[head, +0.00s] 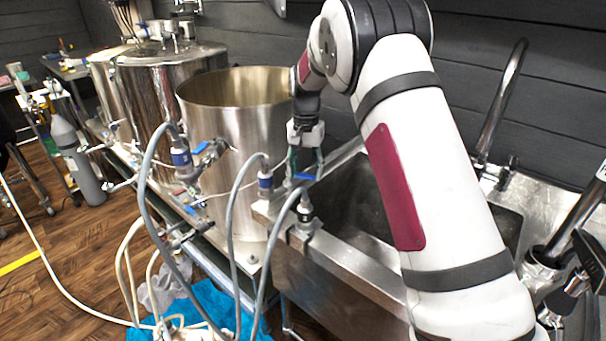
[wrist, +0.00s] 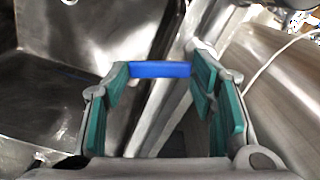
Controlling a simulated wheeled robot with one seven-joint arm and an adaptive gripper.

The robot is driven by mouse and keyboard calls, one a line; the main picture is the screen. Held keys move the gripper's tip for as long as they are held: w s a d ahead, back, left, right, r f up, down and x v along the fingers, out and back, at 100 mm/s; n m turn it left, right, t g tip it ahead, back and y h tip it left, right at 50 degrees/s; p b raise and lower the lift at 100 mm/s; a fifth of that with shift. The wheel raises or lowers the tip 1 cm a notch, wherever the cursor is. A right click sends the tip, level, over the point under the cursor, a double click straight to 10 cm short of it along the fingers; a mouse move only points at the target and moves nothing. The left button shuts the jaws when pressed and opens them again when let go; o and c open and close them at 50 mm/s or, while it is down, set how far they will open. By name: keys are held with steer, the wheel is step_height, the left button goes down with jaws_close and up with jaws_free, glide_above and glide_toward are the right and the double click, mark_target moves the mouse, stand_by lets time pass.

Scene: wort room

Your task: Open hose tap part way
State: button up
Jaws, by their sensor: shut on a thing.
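The hose tap (head: 305,207) stands at the near left corner of the sink, with a grey hose running down from it. Its blue handle (head: 304,177) lies between the fingers of my gripper (head: 304,160). In the wrist view the blue handle (wrist: 160,69) spans crosswise between the green pads of my gripper (wrist: 161,80), touching or nearly touching both sides. My gripper is shut on this handle from above. The tap's body below the handle is mostly hidden in the wrist view.
The steel sink (head: 385,285) lies beside the tap, with a tall curved faucet (head: 503,100) behind it. A large open steel pot (head: 240,125) stands just left of my gripper. Other blue-handled valves (head: 200,147) and several grey hoses hang in front of the pots.

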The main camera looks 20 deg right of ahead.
steer(key=shift+w+d+n+b, duration=0.15)
steer(key=shift+w+n+b, duration=0.35)
steer(key=shift+n, duration=0.75)
steer(key=shift+w+d+n+b, duration=0.2)
steer(key=shift+w+n+b, duration=0.3)
steer(key=shift+n, duration=0.7)
steer(key=shift+w+d+n+b, duration=0.15)
steer(key=shift+w+n+b, duration=0.35)
steer(key=shift+n, duration=0.75)
steer(key=shift+w, duration=0.15)
steer(key=o, duration=1.7)
step_height(320, 180, up, 12)
